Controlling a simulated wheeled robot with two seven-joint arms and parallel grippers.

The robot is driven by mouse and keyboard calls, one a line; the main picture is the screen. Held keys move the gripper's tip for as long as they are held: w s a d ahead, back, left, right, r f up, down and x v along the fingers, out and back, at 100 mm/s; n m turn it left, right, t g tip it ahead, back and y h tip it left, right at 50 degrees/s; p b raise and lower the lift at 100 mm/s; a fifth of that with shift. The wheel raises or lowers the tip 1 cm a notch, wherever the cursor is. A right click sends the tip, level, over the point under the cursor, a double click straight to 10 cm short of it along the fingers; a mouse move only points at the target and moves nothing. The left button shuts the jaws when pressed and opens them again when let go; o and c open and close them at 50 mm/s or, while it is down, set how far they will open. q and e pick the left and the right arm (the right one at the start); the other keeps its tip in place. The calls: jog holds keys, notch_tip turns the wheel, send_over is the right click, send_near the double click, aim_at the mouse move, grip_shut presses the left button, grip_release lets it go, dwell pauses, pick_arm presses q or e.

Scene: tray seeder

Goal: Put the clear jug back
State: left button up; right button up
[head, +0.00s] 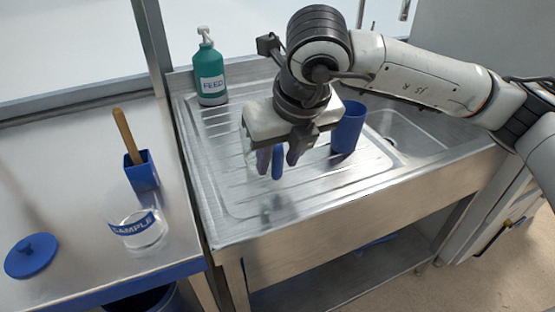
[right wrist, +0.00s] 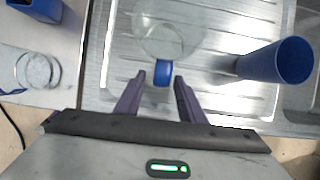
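The clear jug (right wrist: 170,32) stands on the ribbed steel drainboard, its blue handle (right wrist: 163,73) toward my right gripper. In the head view the handle (head: 278,163) shows between the fingers, while the gripper hides most of the clear body. My right gripper (right wrist: 161,80) is open, its dark fingertips on either side of the handle with a visible gap at each side. In the head view the right gripper (head: 277,160) is low over the drainboard. My left gripper is not in view.
A blue cup (head: 349,128) stands right of the gripper, near the sink basin (head: 405,130). A green FEED bottle (head: 209,70) is at the back left. On the left bench are a SAMPLE jar (head: 138,228), a blue holder (head: 142,172) with a wooden-handled tool, and a blue lid (head: 31,257).

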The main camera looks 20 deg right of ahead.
jog(key=v, duration=1)
jog(key=shift+s+r, duration=0.2)
jog(key=shift+r, duration=0.1)
